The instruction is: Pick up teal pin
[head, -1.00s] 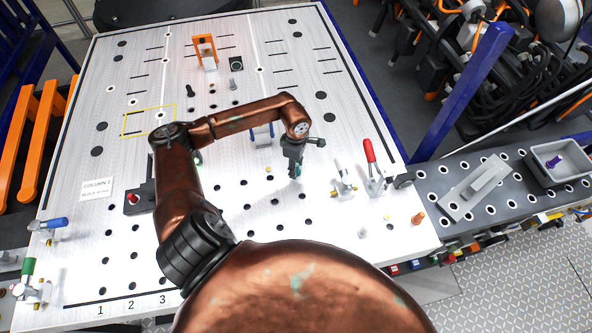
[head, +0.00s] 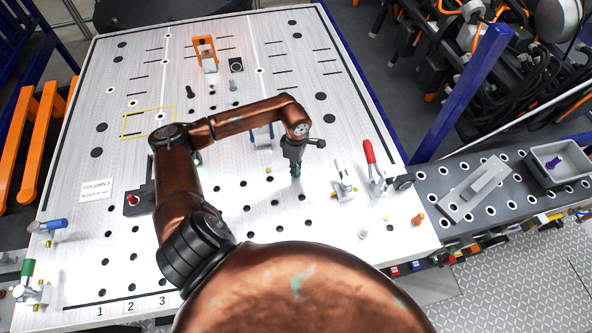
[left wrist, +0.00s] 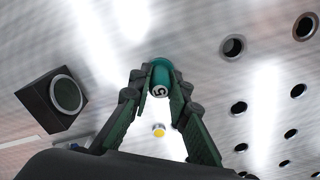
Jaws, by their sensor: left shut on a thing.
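The teal pin (left wrist: 161,77) shows between my fingertips in the left wrist view, with its end marked 5 facing the camera. My left gripper (left wrist: 158,92) is shut on it, one finger on each side. In the head view my left gripper (head: 295,167) points down over the right-middle part of the white perforated table (head: 230,215). The pin is mostly hidden there by the fingers. I cannot tell whether its lower end touches the table. My right gripper is not in view.
A toggle clamp with a red handle (head: 369,152) stands right of the gripper. A blue-legged block (head: 262,138) is behind it and an orange bracket (head: 205,54) farther back. A grey bin (head: 562,160) holds a purple pin.

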